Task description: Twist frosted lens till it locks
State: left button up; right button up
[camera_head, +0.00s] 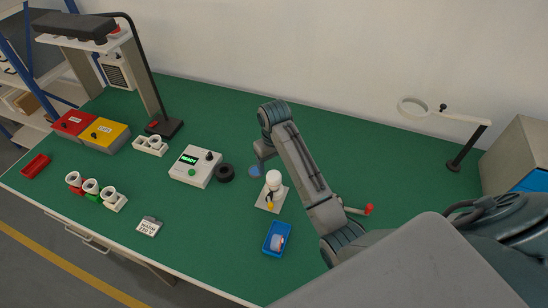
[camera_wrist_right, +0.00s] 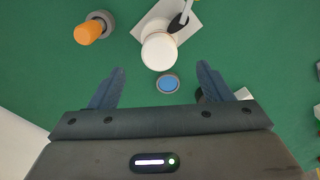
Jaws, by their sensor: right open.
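The white frosted lens (camera_head: 273,178) stands upright on a pale square base plate (camera_head: 262,206) near the middle of the table. In the right wrist view the lens (camera_wrist_right: 158,52) shows as a round white top beyond my fingertips. My right gripper (camera_head: 259,157) is just behind and to the left of the lens in the head view. Its two fingers are spread in the wrist view (camera_wrist_right: 158,85), with nothing held between them and the lens apart from them. How the lens is seated cannot be told. My left gripper is not in view.
A blue tray (camera_head: 268,247) sits in front, and a control box (camera_head: 195,167) and black ring (camera_head: 225,173) stand left. An orange cylinder (camera_wrist_right: 88,32) shows in the wrist view. Green table behind is clear.

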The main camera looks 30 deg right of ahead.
aim_at(274, 176)
notch_tip(274, 176, down, 6)
jog(key=shift+w+d+r+p, duration=0.1)
jog(key=shift+r+p, duration=0.1)
jog(key=shift+p, duration=0.55)
jog(key=shift+f, duration=0.7)
jog(key=c, duration=0.9)
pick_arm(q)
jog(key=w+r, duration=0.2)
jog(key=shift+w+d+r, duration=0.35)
pick_arm(e)
jog(key=shift+c, duration=0.6)
